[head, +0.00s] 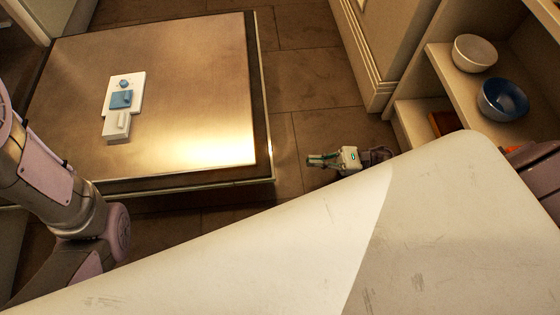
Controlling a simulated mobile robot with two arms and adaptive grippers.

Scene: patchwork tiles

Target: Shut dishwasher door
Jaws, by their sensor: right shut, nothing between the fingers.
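The dishwasher door (190,70) lies open and about level at the upper left, its shiny metal inner face up. A white and blue dispenser (122,100) is set in that face. The dishwasher's body is not clearly in view. My right gripper (312,160) is shut and empty, pointing left. In the picture it is just right of the door's lower right corner, with a gap between them. Its arm is mostly hidden behind the pale surface in front. My left arm comes in at the left edge, but its gripper is not in view.
An open shelf (448,72) on the right holds a white bowl (475,53) and a blue bowl (502,98). A cabinet side (375,45) stands beside it. Bare brown tiled floor (305,80) lies between the door and the cabinet.

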